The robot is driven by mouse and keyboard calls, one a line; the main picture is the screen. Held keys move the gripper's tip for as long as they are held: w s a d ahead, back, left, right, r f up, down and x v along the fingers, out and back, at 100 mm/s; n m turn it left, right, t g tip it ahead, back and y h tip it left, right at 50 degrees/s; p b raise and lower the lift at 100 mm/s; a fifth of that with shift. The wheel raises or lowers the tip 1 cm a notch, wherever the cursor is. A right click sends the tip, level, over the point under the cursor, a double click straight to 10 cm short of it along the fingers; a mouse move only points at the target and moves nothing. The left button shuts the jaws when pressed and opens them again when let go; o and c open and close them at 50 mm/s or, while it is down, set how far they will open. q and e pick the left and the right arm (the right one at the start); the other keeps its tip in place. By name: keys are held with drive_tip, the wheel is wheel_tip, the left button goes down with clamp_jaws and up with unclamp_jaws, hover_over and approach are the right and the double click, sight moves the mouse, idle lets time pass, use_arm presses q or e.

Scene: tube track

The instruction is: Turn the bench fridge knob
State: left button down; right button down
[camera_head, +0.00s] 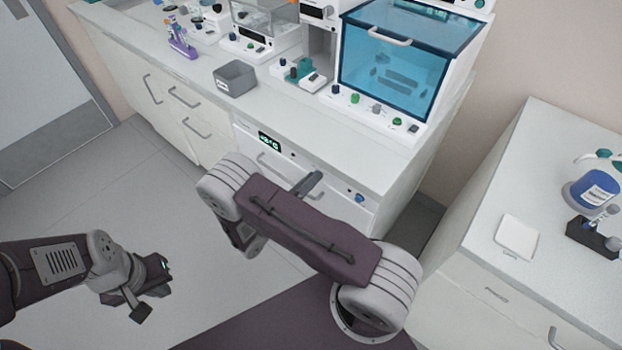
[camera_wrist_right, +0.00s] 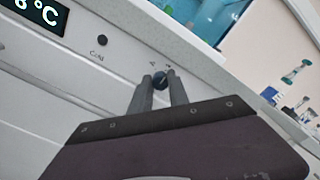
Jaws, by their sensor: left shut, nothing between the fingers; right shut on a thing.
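The bench fridge (camera_head: 262,160) is built in under the bench, with a lit green display (camera_head: 268,141) on its top panel. My right gripper (camera_head: 316,175) reaches this panel to the right of the display. In the right wrist view my right gripper (camera_wrist_right: 161,78) has its two grey fingers on either side of a small dark blue knob (camera_wrist_right: 160,81), shut on it. In the head view the fingers hide this knob. My left gripper (camera_head: 155,277) is shut and empty, low over the floor at the left, away from the fridge.
A black button marked Cold (camera_wrist_right: 102,40) sits left of the knob. A blue round part (camera_head: 360,197) is farther right on the front. Another counter (camera_head: 480,235) stands at the right.

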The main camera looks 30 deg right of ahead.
drive_tip(key=c, duration=1.3)
unclamp_jaws()
drive_tip(key=shift+o, duration=0.2)
drive_tip(key=v, duration=0.9)
drive_tip(key=shift+b, duration=0.3)
